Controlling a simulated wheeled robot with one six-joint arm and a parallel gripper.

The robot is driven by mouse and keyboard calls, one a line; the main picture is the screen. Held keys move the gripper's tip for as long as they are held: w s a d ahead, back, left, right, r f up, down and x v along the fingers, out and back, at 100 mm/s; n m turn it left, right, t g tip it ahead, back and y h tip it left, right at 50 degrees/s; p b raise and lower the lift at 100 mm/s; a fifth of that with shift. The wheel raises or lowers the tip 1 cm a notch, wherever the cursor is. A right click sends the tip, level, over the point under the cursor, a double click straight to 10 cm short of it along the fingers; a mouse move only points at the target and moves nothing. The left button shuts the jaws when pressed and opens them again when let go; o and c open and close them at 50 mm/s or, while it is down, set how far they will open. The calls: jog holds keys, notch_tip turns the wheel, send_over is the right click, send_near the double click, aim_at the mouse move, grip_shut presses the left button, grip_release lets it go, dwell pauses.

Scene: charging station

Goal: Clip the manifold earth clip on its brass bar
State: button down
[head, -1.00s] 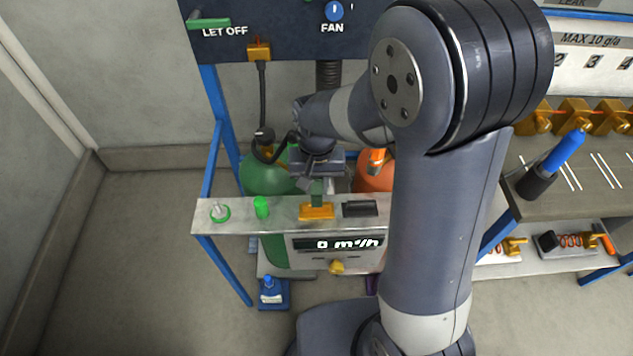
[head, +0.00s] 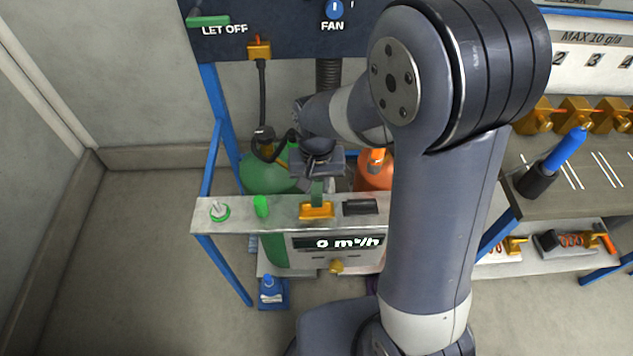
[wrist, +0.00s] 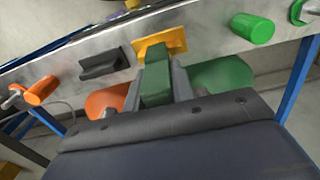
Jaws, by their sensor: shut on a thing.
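A green upright block (wrist: 156,85), which looks like the clip, stands at a yellow-gold base (head: 317,211) on the grey shelf's edge. My gripper (wrist: 160,84) is shut on this green block, with a grey finger along its side in the wrist view. The block's end meets the yellow-gold base, also seen in the wrist view (wrist: 160,47). In the head view my gripper (head: 317,178) is above the base, and the green block (head: 317,190) shows under it. I cannot tell whether this base is the brass bar.
A green bottle (head: 265,172) and an orange bottle (head: 373,175) stand behind. A black hose (head: 262,100) hangs at the left.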

aim_at(317, 193)
jog(key=shift+f+b, duration=1.25)
jog(key=shift+f, duration=0.5)
jog(key=c, duration=1.1)
grip_release()
notch_tip(317, 193, up, 11)
jog(key=shift+f, duration=0.1)
notch_tip(317, 193, down, 11)
jog(key=shift+r, duration=0.2)
jog(key=shift+r+p, duration=0.5)
jog(key=shift+r, duration=0.05)
